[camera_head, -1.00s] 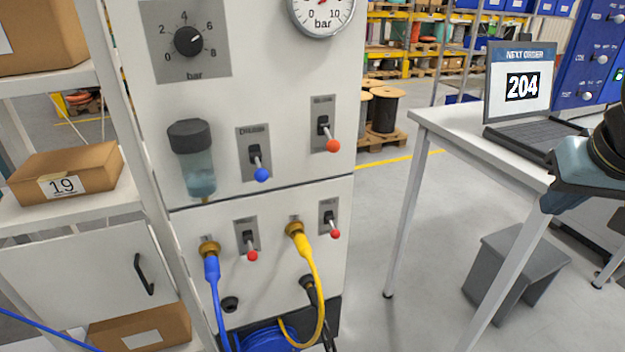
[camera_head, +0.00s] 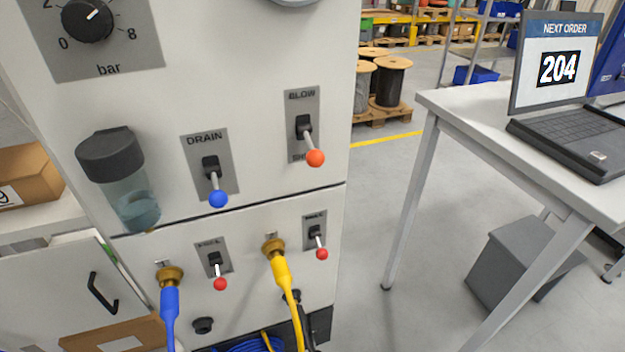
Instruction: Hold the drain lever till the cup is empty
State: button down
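The drain lever (camera_head: 215,182) has a blue ball end and sits on a grey plate marked DRAIN on the white panel (camera_head: 240,60). The lever points downward. To its left the clear cup (camera_head: 136,196) with a dark cap hangs on the panel, with bluish liquid in its lower part. My gripper is not in view.
An orange-tipped blow lever (camera_head: 310,142) is right of the drain lever. Below are two red-tipped levers (camera_head: 218,270) (camera_head: 318,242), a blue hose (camera_head: 170,310) and a yellow hose (camera_head: 284,280). A white table (camera_head: 470,110) with a laptop (camera_head: 565,95) stands right; floor between is clear.

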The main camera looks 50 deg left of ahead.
aim_at(217, 198)
jog(key=z, duration=0.6)
jog(key=i, duration=1.05)
jog(key=u, duration=2.9)
jog(key=k, duration=0.1)
jog(key=z, duration=2.05)
jog(key=i, duration=0.1)
jog(key=u, duration=2.9)
jog(key=i, duration=0.35)
jog(key=z, duration=0.05)
